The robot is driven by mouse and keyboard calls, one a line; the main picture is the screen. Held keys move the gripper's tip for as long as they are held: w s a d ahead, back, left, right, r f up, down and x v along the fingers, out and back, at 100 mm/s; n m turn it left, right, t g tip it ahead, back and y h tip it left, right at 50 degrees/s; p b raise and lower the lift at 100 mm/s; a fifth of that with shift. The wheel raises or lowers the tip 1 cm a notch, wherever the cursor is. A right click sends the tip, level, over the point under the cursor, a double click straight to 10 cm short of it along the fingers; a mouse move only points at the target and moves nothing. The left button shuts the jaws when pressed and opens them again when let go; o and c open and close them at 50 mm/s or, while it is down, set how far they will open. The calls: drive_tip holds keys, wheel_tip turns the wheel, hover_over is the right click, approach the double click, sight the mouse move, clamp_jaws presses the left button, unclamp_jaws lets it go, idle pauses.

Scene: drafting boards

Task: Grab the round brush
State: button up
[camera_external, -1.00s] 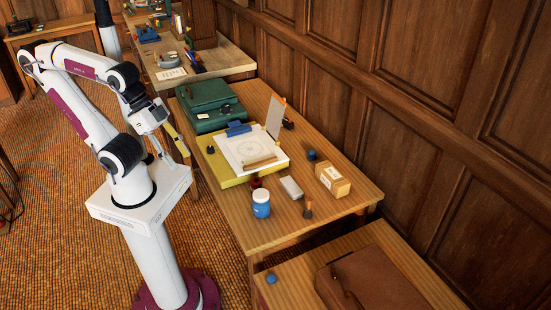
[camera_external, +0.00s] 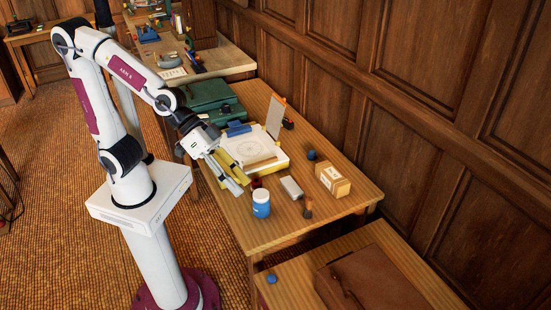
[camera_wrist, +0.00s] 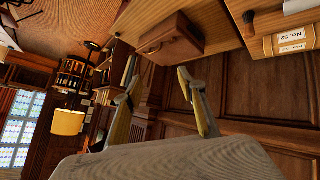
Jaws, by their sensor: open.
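The round brush (camera_external: 308,209) looks like a small brush with a dark end and an orange-brown part. It stands near the front right of the wooden table, right of the blue jar.
A brown bag (camera_external: 375,283) is on the front table.

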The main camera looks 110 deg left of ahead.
drive_tip(key=w+a+f+n+t+y, duration=0.1)
drive_tip(key=w+a+f+n+y, duration=0.2)
drive_tip(key=w, duration=0.7)
drive_tip(key=n+g+y, duration=0.3)
drive_tip(key=n+y, duration=0.3)
drive_tip(key=y, duration=0.4)
approach(308, 208)
drive_tip(key=x, duration=0.3)
drive_tip(key=shift+w+a+r, duration=0.1)
drive_tip(key=shift+a, duration=0.05)
drive_tip(key=shift+s+a+f+g+y, duration=0.2)
drive_tip(key=shift+s+f+g+y, duration=0.1)
drive_tip(key=shift+s+y, duration=0.1)
drive_tip(key=shift+x, duration=1.35)
drive_tip(key=shift+w, duration=0.1)
